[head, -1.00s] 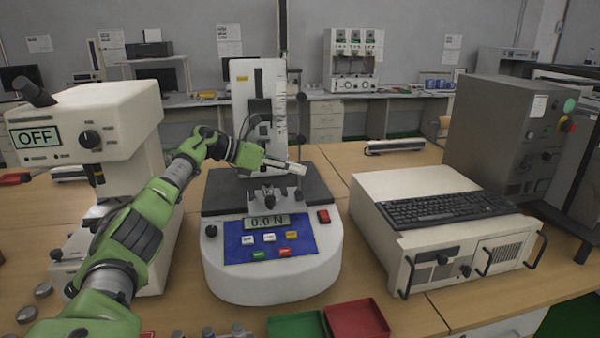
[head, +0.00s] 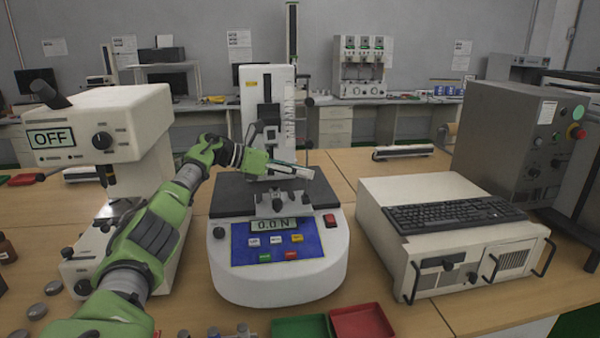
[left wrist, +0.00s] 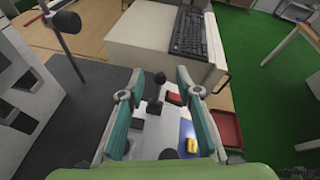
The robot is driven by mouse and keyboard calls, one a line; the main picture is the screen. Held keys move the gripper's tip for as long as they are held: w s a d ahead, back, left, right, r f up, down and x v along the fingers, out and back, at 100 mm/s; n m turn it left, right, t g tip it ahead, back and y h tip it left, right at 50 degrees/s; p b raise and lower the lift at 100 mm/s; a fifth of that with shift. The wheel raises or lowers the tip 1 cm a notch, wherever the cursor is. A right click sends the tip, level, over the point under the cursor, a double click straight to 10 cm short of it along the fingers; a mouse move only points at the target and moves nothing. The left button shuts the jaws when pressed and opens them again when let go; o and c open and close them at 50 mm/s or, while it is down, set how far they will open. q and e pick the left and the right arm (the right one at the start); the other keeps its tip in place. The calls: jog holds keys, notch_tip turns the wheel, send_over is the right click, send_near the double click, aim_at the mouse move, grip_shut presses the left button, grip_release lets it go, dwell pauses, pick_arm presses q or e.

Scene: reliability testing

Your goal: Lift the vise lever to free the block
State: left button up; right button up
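A small grey metal vise (head: 277,203) sits on the dark plate of the white force tester (head: 240,275), in front of its upright column. A dark lever-like part with a black knob (left wrist: 160,79) shows between the fingers in that view, apparently not touched. I cannot make out the block. My right gripper is in neither view.
The tester's display (head: 273,225) reads 0.0 N. A white microscope-like device (head: 105,125) stands at left, close to my left arm. A beige computer case (head: 450,235) with a keyboard (head: 455,212) stands at right. Green (head: 300,327) and red (head: 362,322) trays lie in front.

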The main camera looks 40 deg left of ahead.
pick_arm(q)
jog(key=v, duration=1.2)
dwell(0.5)
